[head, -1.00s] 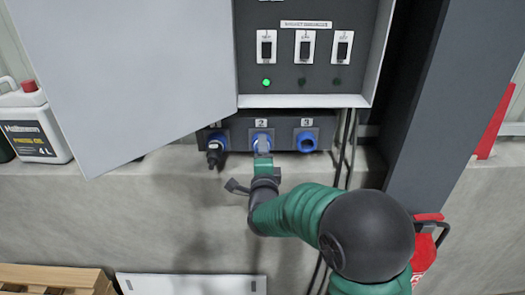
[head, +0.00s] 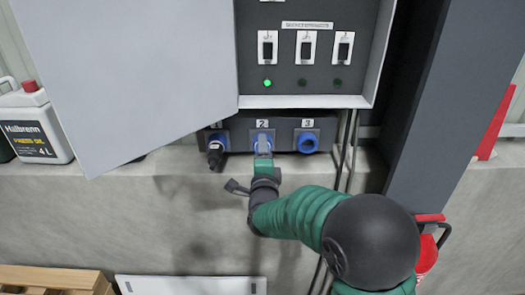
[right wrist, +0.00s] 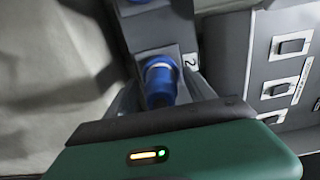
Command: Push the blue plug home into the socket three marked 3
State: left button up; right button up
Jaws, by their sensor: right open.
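Socket three (head: 307,142), under the label 3, shows as a blue ring with a dark centre in the head view. Nothing visible is in it. My right gripper (head: 263,146) is at socket two, under the label 2, left of socket three. In the right wrist view my gripper (right wrist: 163,100) is open, with its grey fingers on either side of a blue cylindrical part (right wrist: 160,82) beside the label 2. I cannot tell if this part is the blue plug or the socket's own collar, nor whether the fingers touch it. My left gripper is out of view.
The switch panel (head: 300,72) with a lit green lamp is above. The open cabinet door (head: 130,75) is at the left. Dark cables (head: 347,145) run down right of socket three. A grey column (head: 415,110) stands farther right.

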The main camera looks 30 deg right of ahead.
jog(key=shift+b, duration=0.4)
grip_shut()
dwell(0.5)
jog(key=shift+s+a+f, duration=0.1)
jog(key=shift+s+f, duration=0.05)
jog(key=shift+f, duration=0.1)
jog(key=shift+s+a, duration=0.2)
jog(key=shift+s, duration=0.2)
jog(key=shift+s+a+r, duration=0.3)
jog(key=shift+s+a, duration=0.25)
jog(key=shift+s, duration=0.25)
jog(key=shift+a+b, duration=0.15)
jog(key=shift+b, duration=0.2)
